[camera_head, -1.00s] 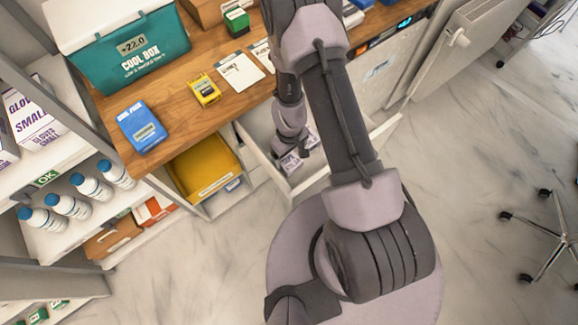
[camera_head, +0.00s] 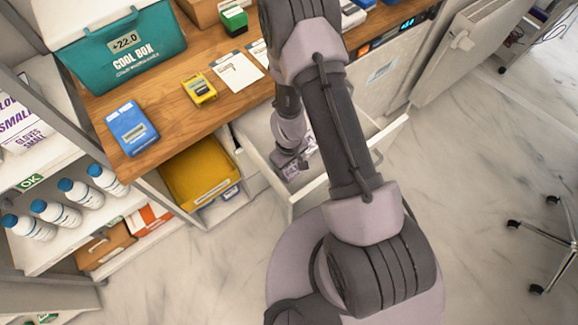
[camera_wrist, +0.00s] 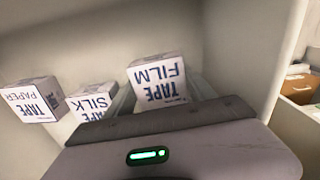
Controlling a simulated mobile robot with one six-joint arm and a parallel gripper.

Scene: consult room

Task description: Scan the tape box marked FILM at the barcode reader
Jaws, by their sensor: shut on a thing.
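The white tape box marked FILM (camera_wrist: 158,78) is upside down in the wrist view, between the fingers of my gripper (camera_wrist: 160,92). My gripper is shut on it, inside or just above the open white drawer (camera_head: 322,188). White boxes marked SILK (camera_wrist: 92,102) and PAPER (camera_wrist: 32,100) stand to the left of it in the wrist view. In the head view my gripper (camera_head: 289,164) is low in the drawer, and my arm hides part of the drawer. I cannot make out a barcode reader for certain.
The wooden bench (camera_head: 165,112) holds a teal cool box (camera_head: 125,50), a blue cool pack (camera_head: 132,128) and a yellow device (camera_head: 199,90). A yellow bin (camera_head: 200,172) is left of the drawer. Shelves with bottles (camera_head: 80,190) stand at left. The floor at right is mostly clear.

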